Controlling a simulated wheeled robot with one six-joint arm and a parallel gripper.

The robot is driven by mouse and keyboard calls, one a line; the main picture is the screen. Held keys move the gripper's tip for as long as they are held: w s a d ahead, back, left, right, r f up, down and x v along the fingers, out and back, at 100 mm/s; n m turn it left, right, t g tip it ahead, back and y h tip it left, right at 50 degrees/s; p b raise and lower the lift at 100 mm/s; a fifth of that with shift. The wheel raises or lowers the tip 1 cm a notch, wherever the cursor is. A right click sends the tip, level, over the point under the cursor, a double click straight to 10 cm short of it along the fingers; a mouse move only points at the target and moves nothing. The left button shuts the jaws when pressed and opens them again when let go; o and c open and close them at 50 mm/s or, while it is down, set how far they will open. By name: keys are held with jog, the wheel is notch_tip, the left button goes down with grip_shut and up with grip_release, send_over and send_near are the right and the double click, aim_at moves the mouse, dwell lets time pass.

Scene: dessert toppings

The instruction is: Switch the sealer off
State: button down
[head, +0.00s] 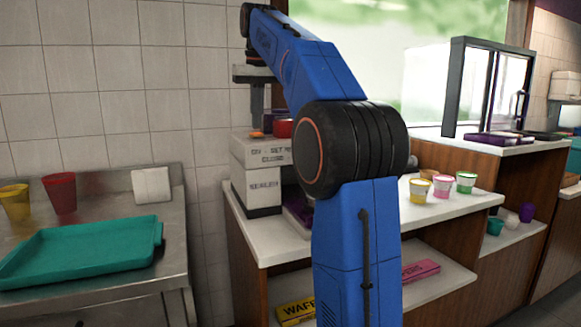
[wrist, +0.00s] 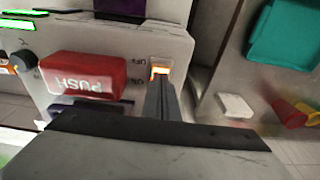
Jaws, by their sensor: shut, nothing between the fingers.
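The sealer (head: 258,190) is a pale boxy machine on the white counter, partly hidden behind my blue arm in the head view. In the wrist view its pale top (wrist: 120,45) carries a large red PUSH button (wrist: 85,74) and a small lit orange switch (wrist: 161,71) with ON/OFF lettering beside it. My gripper (wrist: 160,84) is shut and empty. Its fingertips appear right at the near edge of the switch and cover part of it; I cannot tell whether they touch. In the head view my gripper (head: 257,125) points down over the sealer's top.
A black knob (wrist: 22,61) and small green displays sit on the sealer's far left in the wrist view. A teal tray (head: 85,255), a red cup (head: 60,193) and a yellow cup (head: 15,202) stand on the steel table. Several small cups stand on the right counter.

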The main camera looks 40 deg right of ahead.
jog(key=shift+f, duration=0.7)
dwell(0.7)
jog(key=shift+s, duration=0.1)
dwell(0.3)
